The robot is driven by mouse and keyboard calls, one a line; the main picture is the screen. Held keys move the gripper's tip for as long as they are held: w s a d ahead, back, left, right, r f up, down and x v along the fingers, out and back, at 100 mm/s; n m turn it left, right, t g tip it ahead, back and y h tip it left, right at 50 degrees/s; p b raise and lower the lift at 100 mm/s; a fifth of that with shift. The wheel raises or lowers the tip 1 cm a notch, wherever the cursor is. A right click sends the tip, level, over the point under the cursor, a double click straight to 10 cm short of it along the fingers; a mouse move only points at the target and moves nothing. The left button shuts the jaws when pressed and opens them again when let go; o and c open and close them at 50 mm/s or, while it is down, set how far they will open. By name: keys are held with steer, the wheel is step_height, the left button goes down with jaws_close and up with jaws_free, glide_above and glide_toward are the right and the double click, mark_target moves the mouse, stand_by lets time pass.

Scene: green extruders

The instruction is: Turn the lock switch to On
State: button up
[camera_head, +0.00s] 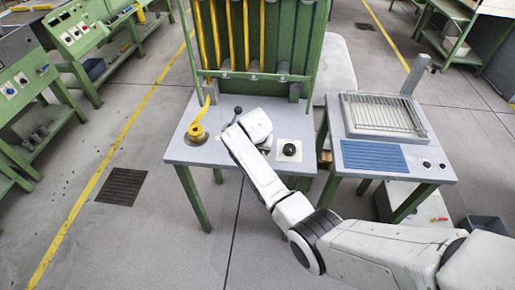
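In the head view, a green machine has a grey table (179,153). A black round knob (290,149) stands on a light square plate near the table's right front. I cannot tell whether this knob is the lock switch, and no On mark is readable. A small dark ball-ended part (238,110) shows just beyond the end of my arm. My white arm reaches from the lower right onto the table area, left of the black knob. My gripper is at the arm's far end, too small and covered to tell its fingers or any contact.
A yellow coil (196,134) sits on the table's left, below hanging yellow strips (215,35). A second green-legged bench with a wire grille (383,113) and blue slatted panel stands to the right. Control consoles (75,28) line the left. Open floor lies in front.

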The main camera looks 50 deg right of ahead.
steer(key=shift+c, duration=0.3)
steer(key=c, duration=0.9)
steer(key=shift+c, duration=0.2)
steer(key=shift+n+p, duration=0.3)
steer(key=shift+n, duration=0.1)
steer(key=shift+r+n+t+y+p, duration=0.1)
steer(key=shift+n+t+y+p, duration=0.25)
steer(key=shift+n, duration=0.25)
steer(key=n, duration=0.1)
steer(key=n+y+p, duration=0.1)
steer(key=n, duration=0.1)
steer(key=shift+s+d+t, duration=0.1)
steer(key=shift+d+t, duration=0.1)
steer(key=shift+t, duration=0.05)
steer(key=n+y, duration=0.1)
steer(key=n, duration=0.3)
steer(key=shift+d+p, duration=0.1)
steer(key=shift+p, duration=0.25)
steer(key=shift+d+n+y, duration=0.1)
steer(key=shift+n+y, duration=0.65)
steer(key=shift+n, duration=0.65)
